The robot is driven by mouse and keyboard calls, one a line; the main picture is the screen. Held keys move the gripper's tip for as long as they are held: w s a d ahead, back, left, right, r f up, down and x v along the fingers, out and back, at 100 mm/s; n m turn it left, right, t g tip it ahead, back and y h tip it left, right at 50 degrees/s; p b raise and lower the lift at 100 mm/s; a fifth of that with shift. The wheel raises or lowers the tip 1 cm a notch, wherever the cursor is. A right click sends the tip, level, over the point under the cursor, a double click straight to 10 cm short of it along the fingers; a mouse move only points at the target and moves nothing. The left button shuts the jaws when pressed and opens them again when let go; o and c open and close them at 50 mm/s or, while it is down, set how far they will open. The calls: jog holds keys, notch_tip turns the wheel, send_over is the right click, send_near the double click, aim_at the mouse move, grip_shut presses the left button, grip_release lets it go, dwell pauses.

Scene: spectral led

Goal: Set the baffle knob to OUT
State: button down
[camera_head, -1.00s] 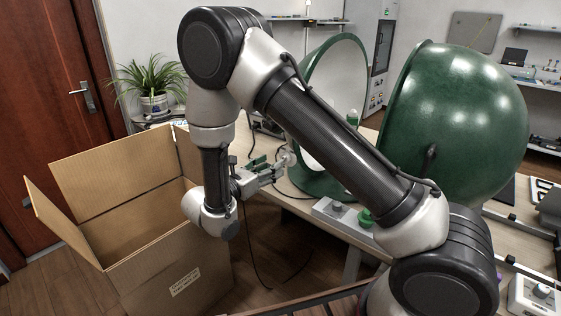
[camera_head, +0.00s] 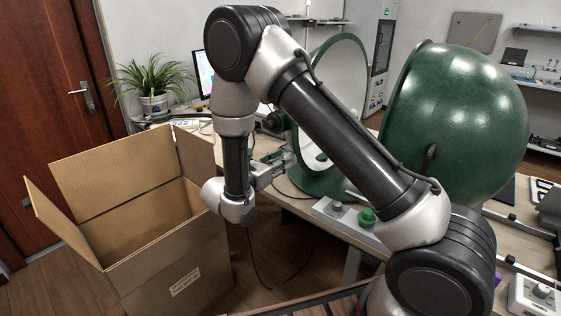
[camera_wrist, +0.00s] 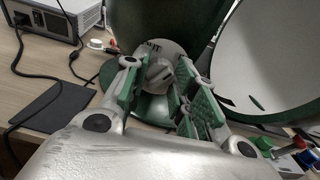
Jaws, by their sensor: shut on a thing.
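The baffle knob (camera_wrist: 160,77) is a grey knob on a pale round dial with lettering, on the green stand (camera_wrist: 118,72), in the wrist view. The lettering is partly hidden and too small to read surely. My gripper (camera_wrist: 163,86) has its green-padded fingers on either side of the knob and is shut on it. In the head view my gripper (camera_head: 285,160) reaches from the left to the lower part of the green ring stand (camera_head: 318,183). The knob is hard to make out there.
A large green hemisphere (camera_head: 470,115) stands right of the ring on the table. A grey box with a green knob (camera_head: 367,216) sits at the table's front edge. An open cardboard box (camera_head: 160,265) stands on the floor at left. Cables lie nearby.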

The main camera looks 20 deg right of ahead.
jog(key=shift+n, duration=0.4)
jog(key=n, duration=1.1)
dwell(0.6)
jog(key=c, duration=1.1)
grip_release()
jog(key=shift+a, duration=0.1)
jog(key=v, duration=1.2)
